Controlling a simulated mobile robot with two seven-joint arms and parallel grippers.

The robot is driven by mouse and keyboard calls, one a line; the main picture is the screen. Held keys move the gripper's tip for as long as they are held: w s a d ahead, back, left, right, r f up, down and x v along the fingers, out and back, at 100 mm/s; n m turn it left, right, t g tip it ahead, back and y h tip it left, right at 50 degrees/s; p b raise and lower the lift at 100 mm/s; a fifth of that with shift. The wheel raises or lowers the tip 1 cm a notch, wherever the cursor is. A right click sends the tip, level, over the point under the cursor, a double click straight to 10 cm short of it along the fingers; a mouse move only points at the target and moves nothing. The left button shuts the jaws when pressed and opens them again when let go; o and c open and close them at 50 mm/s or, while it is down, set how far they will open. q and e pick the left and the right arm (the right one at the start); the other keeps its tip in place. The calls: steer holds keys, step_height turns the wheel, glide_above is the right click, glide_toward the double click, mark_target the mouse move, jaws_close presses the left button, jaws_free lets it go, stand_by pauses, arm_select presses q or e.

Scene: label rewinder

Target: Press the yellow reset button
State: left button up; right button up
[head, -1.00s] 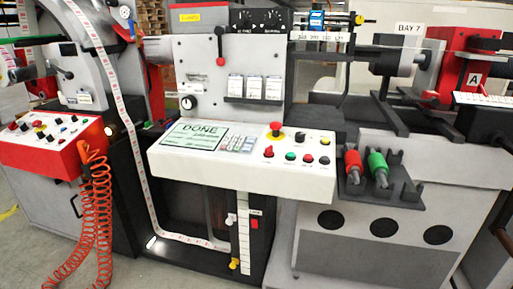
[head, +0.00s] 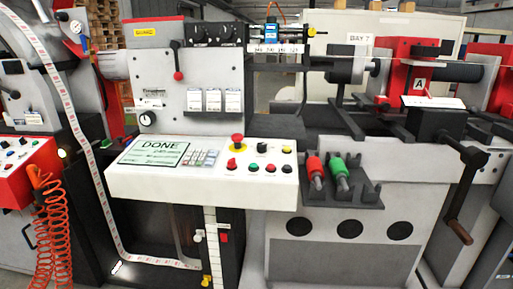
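A yellow button (head: 287,150) sits at the right end of the upper row on the white control panel (head: 135,187) of the middle machine. To its left are a black knob (head: 262,148) and a red mushroom button (head: 237,139) on a yellow base. A lower row holds a red knob (head: 232,163), a green button (head: 253,168) and more small buttons. The panel's screen (head: 153,153) reads DONE. Neither of my grippers shows in the head view, so their distance from the button cannot be seen.
A dark holder (head: 345,196) with a red and a green tool stands just right of the panel. A crank handle (head: 459,212) sticks out at the far right. A coiled red hose (head: 52,230) hangs at the left. The space before the panel looks clear.

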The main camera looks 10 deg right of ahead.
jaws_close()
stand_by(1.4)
